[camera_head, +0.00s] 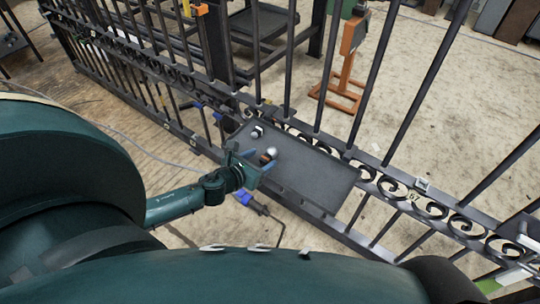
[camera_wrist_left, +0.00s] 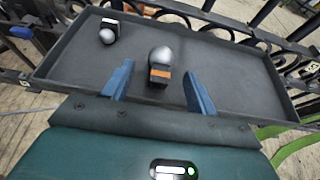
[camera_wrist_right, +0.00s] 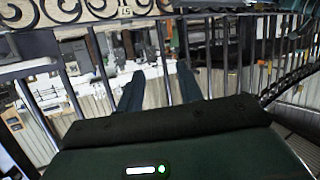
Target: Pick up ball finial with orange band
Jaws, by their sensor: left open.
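The ball finial with the orange band (camera_wrist_left: 160,63) is a silver ball on a dark square base with an orange band. It lies in a shallow dark tray (camera_wrist_left: 228,70) against the gate, and also shows in the head view (camera_head: 268,156). My left gripper (camera_wrist_left: 158,88) is open over the tray, its blue fingers to either side of the finial's near end; whether they touch it I cannot tell. A second ball finial (camera_wrist_left: 108,33) with a white band lies apart at the tray's far left. My right gripper (camera_wrist_right: 158,88) is open and empty, facing gate bars; it is not seen in the head view.
The black scroll gate (camera_head: 400,190) runs along the tray's far side, with upright bars and scrolls. A blue-handled tool (camera_head: 250,202) is below the tray's left end. An orange stand (camera_head: 345,70) is behind the gate. The tray's right half is clear.

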